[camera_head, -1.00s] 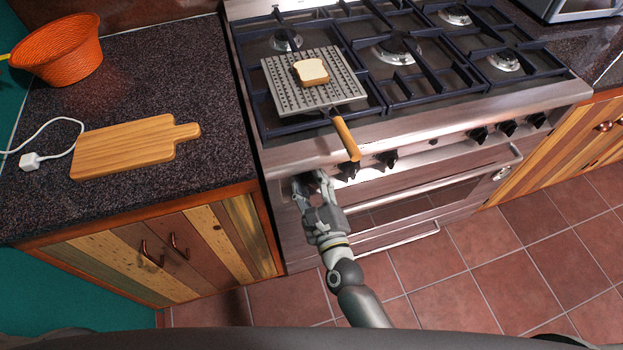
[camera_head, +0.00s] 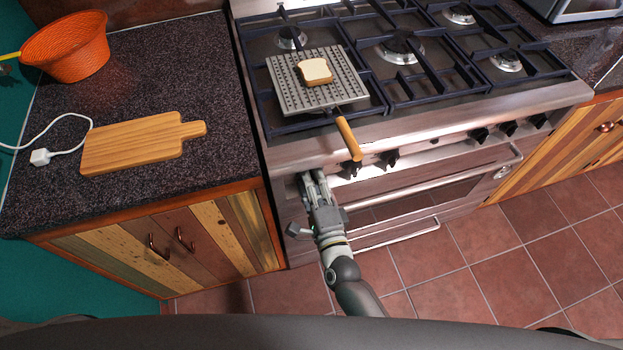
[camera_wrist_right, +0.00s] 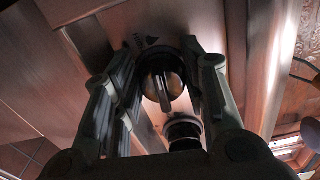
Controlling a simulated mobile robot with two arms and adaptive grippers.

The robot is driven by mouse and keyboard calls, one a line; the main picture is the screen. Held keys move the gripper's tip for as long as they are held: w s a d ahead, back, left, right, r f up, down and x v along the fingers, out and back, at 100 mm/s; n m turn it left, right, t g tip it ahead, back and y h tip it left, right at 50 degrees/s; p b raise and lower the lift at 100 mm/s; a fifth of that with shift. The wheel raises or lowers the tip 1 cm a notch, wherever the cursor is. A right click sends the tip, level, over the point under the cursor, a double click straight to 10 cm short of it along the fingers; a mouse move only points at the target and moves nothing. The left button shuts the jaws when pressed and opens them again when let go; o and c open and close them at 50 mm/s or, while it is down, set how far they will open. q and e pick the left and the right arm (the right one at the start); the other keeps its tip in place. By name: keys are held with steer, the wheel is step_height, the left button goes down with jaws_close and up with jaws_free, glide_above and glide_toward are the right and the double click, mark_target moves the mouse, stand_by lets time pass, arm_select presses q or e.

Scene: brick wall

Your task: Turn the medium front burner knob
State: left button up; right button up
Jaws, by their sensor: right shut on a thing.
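My right gripper (camera_head: 315,178) is at the left end of the stove's front panel, its fingers shut on the leftmost burner knob. In the head view the fingers hide that knob. In the wrist view the round dark knob (camera_wrist_right: 162,82) with its raised grip bar lies between the two fingers of my right gripper (camera_wrist_right: 165,75). Another burner knob (camera_wrist_right: 183,131) shows below it there. In the head view two black knobs (camera_head: 391,159) (camera_head: 351,169) are just right of the gripper, and several more are farther right. My left gripper is not in view.
A griddle pan (camera_head: 292,94) with a bread slice (camera_head: 315,71) stands on the stove, its wooden handle (camera_head: 349,138) hanging over the front edge. The oven handle (camera_head: 430,180) runs below the knobs. A cutting board (camera_head: 135,145) and orange basket (camera_head: 65,50) are on the left counter.

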steer(key=shift+f+n, duration=0.1)
steer(key=shift+n, duration=0.5)
steer(key=o, duration=0.9)
steer(key=shift+s, duration=0.1)
steer(key=v, duration=0.7)
steer(key=shift+s, duration=0.35)
